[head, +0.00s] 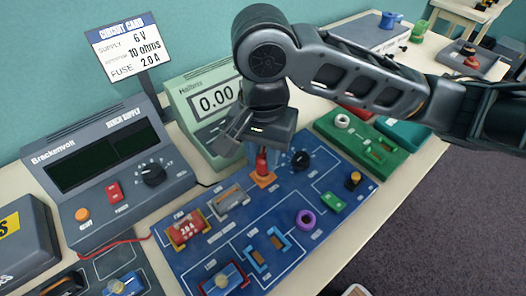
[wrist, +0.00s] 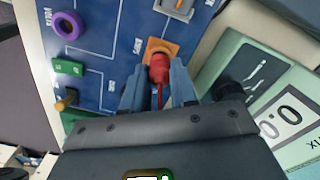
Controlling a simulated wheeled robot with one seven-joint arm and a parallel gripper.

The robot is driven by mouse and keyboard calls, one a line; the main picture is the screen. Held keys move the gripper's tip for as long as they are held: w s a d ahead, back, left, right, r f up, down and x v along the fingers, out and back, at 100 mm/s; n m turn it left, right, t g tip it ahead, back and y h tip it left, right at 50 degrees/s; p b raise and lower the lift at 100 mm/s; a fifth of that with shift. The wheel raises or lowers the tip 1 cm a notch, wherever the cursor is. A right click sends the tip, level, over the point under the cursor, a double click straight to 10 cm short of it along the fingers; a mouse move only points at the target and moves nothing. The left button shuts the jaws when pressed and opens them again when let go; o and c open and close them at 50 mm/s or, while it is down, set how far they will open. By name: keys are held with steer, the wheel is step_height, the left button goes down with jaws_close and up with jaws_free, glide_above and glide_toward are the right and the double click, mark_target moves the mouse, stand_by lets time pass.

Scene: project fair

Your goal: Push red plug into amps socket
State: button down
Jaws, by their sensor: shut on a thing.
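The red plug (head: 262,161) is upright between the fingers of my gripper (head: 259,152), directly over the orange square socket (head: 264,180) on the blue circuit board (head: 215,262). In the wrist view my gripper (wrist: 158,88) has its two blue-grey fingers on either side of the red plug (wrist: 159,68). A red lead trails back from the plug. The plug's front end overlaps the orange socket (wrist: 160,46), which has a small label beside it that looks like AMPS. The plug's tip is hidden, so I cannot tell how deep it sits.
A purple ring socket (head: 305,221) and a black knob (head: 299,160) are on the same board. The green meter (head: 205,104) reading 0.00 stands close behind my gripper. The grey bench supply (head: 108,165) is at left. A green board (head: 370,147) lies at right.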

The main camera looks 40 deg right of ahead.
steer(key=shift+f, duration=0.45)
stand_by(0.3)
steer(key=shift+c, duration=1.7)
jaws_free()
steer(key=shift+r, duration=0.15)
steer(key=shift+r+p, duration=2.55)
steer(key=shift+r, duration=0.05)
steer(key=shift+r+p, duration=0.85)
steer(key=shift+r, duration=0.5)
